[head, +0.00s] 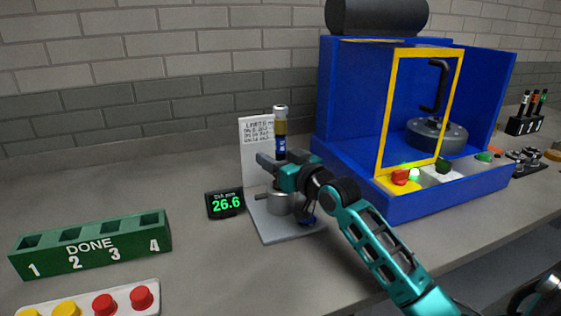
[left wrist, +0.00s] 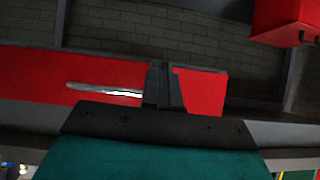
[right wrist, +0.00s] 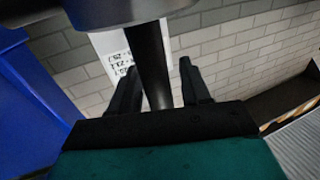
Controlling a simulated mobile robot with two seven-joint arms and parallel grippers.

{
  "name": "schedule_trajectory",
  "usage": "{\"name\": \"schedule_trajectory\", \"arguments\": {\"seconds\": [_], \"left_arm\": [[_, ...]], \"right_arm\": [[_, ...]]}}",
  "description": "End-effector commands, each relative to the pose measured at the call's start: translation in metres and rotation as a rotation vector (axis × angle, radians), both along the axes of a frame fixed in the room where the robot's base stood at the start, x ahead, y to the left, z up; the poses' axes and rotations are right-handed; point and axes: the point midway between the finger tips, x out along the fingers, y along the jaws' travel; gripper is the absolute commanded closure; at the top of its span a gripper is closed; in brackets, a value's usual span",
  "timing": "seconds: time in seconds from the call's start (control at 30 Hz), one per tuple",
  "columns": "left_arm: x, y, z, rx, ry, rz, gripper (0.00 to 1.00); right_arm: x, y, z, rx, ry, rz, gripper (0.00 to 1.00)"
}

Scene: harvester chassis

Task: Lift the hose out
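I see nothing that is plainly a hose. My right gripper (head: 264,166) is at the small grey stand, left of the cabinet. In the right wrist view its fingers (right wrist: 158,85) are apart, with a dark post (right wrist: 150,60) showing between them; I cannot tell if they touch it. My left gripper (left wrist: 163,85) is outside the head view. Its fingers are together, with nothing visible between them.
The stand's grey base (head: 285,230) carries a metal cylinder (head: 281,203). A capped vial (head: 280,130) and a limits card (head: 257,135) are behind my right gripper. A display (head: 225,204) reads 26.6. A green DONE rack (head: 92,246) is at left. The bench between is clear.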

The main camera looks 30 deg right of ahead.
Motion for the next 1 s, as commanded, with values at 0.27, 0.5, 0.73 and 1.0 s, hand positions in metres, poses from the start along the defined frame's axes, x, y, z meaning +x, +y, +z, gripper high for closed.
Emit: {"name": "schedule_trajectory", "arguments": {"seconds": [0.27,0.5,0.73,1.0], "left_arm": [[-0.001,-0.0003,-0.0005,0.0,0.002,-0.001,1.0],[-0.004,-0.0007,-0.002,-0.001,0.008,-0.002,1.0],[-0.0047,-0.001,-0.0022,-0.001,0.01,-0.003,1.0],[-0.0046,-0.0012,-0.0004,-0.001,0.01,-0.003,1.0]], "right_arm": [[-0.0003,0.0,-0.0001,0.0,0.0,0.0,0.8],[-0.0003,0.0,-0.0002,0.0,0.0,0.0,1.0],[-0.0004,-0.0002,0.0012,0.0,-0.003,0.0,1.0],[-0.0001,-0.0003,0.0093,-0.001,-0.005,0.0,1.0]]}}
